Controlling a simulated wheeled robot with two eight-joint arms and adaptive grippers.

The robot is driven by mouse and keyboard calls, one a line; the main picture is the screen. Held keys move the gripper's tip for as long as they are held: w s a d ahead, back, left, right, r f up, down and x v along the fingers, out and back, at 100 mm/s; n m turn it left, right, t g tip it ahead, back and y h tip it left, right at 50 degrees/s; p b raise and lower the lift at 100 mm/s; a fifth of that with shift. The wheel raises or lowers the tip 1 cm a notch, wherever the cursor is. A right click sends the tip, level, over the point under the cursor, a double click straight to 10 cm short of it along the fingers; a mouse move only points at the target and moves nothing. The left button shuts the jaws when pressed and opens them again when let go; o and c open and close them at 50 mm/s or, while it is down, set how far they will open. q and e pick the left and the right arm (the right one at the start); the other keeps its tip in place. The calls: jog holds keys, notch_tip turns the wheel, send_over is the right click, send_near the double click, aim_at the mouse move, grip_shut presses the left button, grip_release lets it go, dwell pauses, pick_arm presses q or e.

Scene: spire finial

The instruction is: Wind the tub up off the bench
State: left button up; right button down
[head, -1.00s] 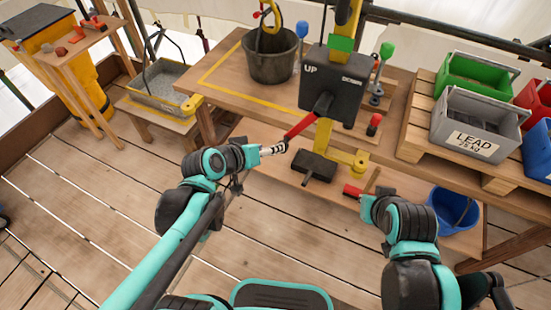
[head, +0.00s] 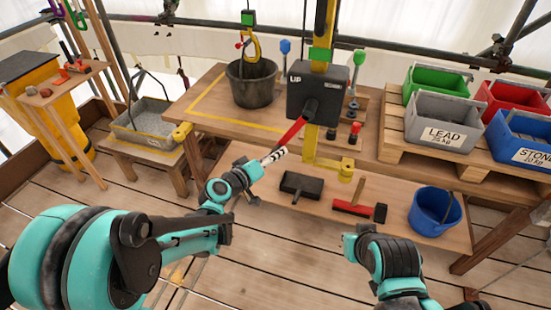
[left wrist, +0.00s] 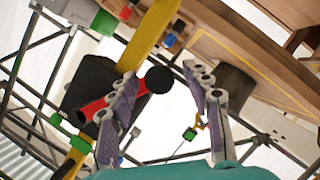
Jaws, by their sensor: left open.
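The dark tub (head: 250,85) stands on the bench (head: 212,97) inside a yellow outline. A yellow hook (head: 253,50) is at its top; I cannot tell how it is joined. The black winch box marked UP (head: 300,97) is on a yellow post, with a red crank handle (head: 291,132) slanting down-left. My left gripper (head: 274,154) is at the handle's lower end. In the left wrist view, my left gripper (left wrist: 165,118) is open, and the red handle (left wrist: 92,109) with its black round end (left wrist: 159,80) passes behind one finger. My right gripper (head: 350,245) is low, away from the bench.
A grey LEAD bin (head: 440,135) and other coloured bins stand on a pallet at right. A grey tray (head: 150,128) is at left. Open deck lies in front.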

pick_arm(q)
jog(key=shift+x, duration=0.95)
grip_shut()
